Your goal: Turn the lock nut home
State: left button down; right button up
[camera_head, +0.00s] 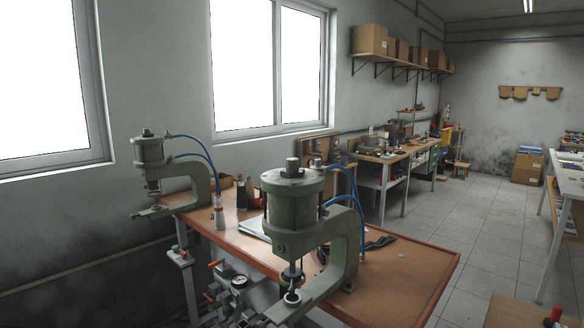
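Two green pneumatic presses stand at the wooden workbench (408,268). The nearer press (292,205) is large and upright in the middle, with a squarish nut-like cap (292,165) on top. The farther press (150,152) stands at the bench's left end. Which part is the lock nut, and how far it is turned, I cannot tell at this size. Neither of my grippers is in view.
Blue hoses (357,200) run from the presses. A pressure gauge (239,282) and an orange handle (214,263) sit below the front edge.

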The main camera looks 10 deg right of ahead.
aim_at(299, 174)
jog(key=u, duration=1.85)
jog(key=k+l, duration=0.15)
jog(key=k, duration=0.5)
jog(key=k+l, duration=0.2)
jog(key=k, duration=0.45)
